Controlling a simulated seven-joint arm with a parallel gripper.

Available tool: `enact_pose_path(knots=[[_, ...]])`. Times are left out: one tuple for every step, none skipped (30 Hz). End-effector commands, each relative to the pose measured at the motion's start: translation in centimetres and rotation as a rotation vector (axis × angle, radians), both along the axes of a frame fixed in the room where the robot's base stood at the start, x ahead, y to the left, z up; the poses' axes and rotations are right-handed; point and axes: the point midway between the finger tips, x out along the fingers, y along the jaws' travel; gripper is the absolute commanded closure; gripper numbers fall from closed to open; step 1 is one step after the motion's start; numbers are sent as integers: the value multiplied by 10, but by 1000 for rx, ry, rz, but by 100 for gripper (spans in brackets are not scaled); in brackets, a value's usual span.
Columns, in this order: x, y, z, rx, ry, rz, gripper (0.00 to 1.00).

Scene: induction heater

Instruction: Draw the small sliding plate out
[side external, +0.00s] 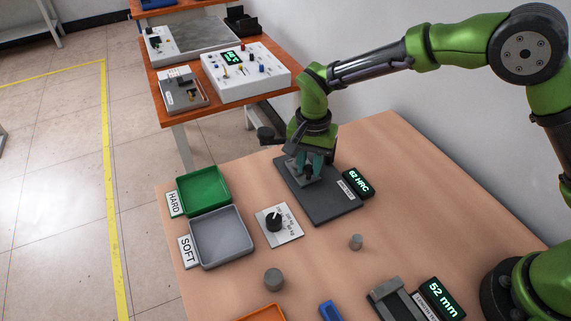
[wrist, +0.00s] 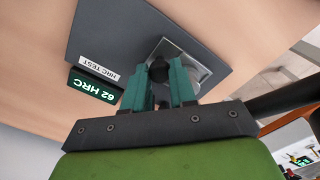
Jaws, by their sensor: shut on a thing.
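The small sliding plate (wrist: 207,77) is a light grey square with a dark round knob (wrist: 157,70), set on the dark HRC test base (wrist: 105,35). My gripper (wrist: 163,82) is at the knob, with its teal fingers on either side of it, and is shut on it. In the side view my gripper (side external: 310,168) points down at the far end of the dark base (side external: 330,206). The fingers and wrist hide much of the plate there.
A display (side external: 358,183) beside the base reads 62 HRC. A dial plate (side external: 279,224), a green HARD tray (side external: 203,188) and a grey SOFT tray (side external: 221,238) stand to the left. Small grey cylinders (side external: 356,242) (side external: 273,279) stand nearer the camera.

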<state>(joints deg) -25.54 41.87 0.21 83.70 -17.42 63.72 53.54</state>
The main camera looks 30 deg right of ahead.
Motion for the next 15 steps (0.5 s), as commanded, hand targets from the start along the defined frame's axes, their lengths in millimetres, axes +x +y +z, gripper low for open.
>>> enact_pose_path(knots=[[-1,0,1,0,-1,1,100],[-2,1,1,1,-1,1,100],[-6,1,1,1,-1,2,100],[-9,1,1,0,-1,3,100],[-14,1,1,0,-1,3,100],[-21,1,1,-1,-1,4,100],[-28,1,2,-1,-1,5,100],[-35,1,1,-1,1,5,100],[-44,1,2,0,0,5,100],[-51,1,1,-1,1,6,100],[-58,1,1,-1,1,5,100],[-67,1,2,-1,-1,6,100],[-74,1,1,-1,1,4,100],[-79,1,1,0,0,4,100],[-87,1,1,0,0,5,100]])
